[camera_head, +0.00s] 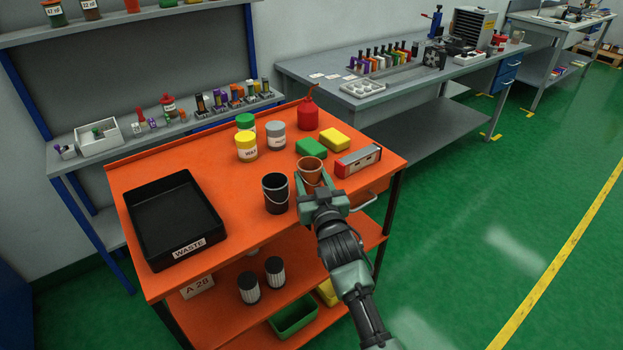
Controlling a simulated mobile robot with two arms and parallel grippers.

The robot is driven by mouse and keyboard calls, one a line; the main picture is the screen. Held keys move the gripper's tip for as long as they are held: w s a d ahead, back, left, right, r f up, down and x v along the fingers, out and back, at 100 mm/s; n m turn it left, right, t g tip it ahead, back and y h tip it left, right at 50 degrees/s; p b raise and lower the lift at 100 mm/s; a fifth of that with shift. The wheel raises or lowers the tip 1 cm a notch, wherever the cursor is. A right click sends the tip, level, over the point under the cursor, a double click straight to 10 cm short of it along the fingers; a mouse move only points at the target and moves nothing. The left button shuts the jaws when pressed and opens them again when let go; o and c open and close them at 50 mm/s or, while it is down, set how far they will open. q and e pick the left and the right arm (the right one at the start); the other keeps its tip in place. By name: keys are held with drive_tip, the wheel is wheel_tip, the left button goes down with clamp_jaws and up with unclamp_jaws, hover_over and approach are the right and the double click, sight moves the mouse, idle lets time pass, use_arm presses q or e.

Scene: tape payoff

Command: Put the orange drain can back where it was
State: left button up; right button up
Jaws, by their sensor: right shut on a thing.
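The orange drain can (311,171) is an open-topped bucket near the front right part of the orange cart top (165,160). My right gripper (312,184) reaches in from the lower right and is shut on the can. The gripper hides the can's lower part, so I cannot tell whether its base touches the cart top. A black can (275,195) stands upright just left of it. My left gripper is not in view.
A black waste tray (207,243) fills the cart's left side. Behind the can are green (311,147) and yellow (335,139) blocks, several labelled tins (246,148) and a red oil can (308,114). A red-and-grey box (358,161) lies right. Bare cart top lies between tray and tins.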

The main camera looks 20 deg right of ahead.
drive_tip(key=o, duration=1.4)
drive_tip(key=shift+f, duration=0.1)
